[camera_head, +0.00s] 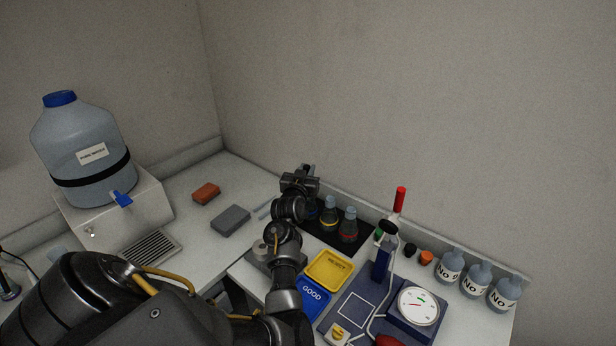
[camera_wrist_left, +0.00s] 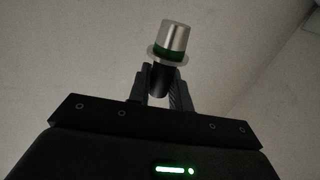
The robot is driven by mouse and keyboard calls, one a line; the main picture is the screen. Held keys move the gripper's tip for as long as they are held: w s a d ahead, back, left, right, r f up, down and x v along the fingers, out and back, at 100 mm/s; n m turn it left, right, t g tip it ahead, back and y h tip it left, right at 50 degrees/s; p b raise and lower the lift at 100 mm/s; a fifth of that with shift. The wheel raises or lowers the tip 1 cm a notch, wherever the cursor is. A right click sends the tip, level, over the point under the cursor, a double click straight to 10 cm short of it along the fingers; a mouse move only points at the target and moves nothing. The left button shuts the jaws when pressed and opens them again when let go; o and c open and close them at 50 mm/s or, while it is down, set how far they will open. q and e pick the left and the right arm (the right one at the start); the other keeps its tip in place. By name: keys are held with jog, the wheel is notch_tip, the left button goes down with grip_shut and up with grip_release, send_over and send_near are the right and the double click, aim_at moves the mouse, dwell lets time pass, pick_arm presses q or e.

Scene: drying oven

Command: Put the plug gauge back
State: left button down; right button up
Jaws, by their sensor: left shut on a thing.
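My left gripper (camera_head: 306,170) is raised near the back wall, above the dark mat with flasks. In the left wrist view my left gripper (camera_wrist_left: 160,82) is shut on the plug gauge (camera_wrist_left: 174,42). In the head view I cannot make out the gauge clearly at the gripper. A grey holder-like block (camera_head: 262,250) stands beside my left arm, partly hidden by it. My right gripper is not in view.
Several flasks (camera_head: 348,226) stand on the dark mat. A dial device (camera_head: 418,306), a red-topped upright (camera_head: 400,200) and labelled bottles (camera_head: 451,265) crowd the right. The left bench has some clear room.

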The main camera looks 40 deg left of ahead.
pick_arm(q)
jog(key=shift+w+a+f, duration=0.1)
jog(key=shift+w+f, duration=0.45)
jog(key=f+p, duration=0.2)
jog(key=shift+w+f, duration=0.2)
jog(key=shift+f, duration=0.35)
jog(key=c, duration=1.3)
grip_release()
jog(key=shift+f, duration=0.15)
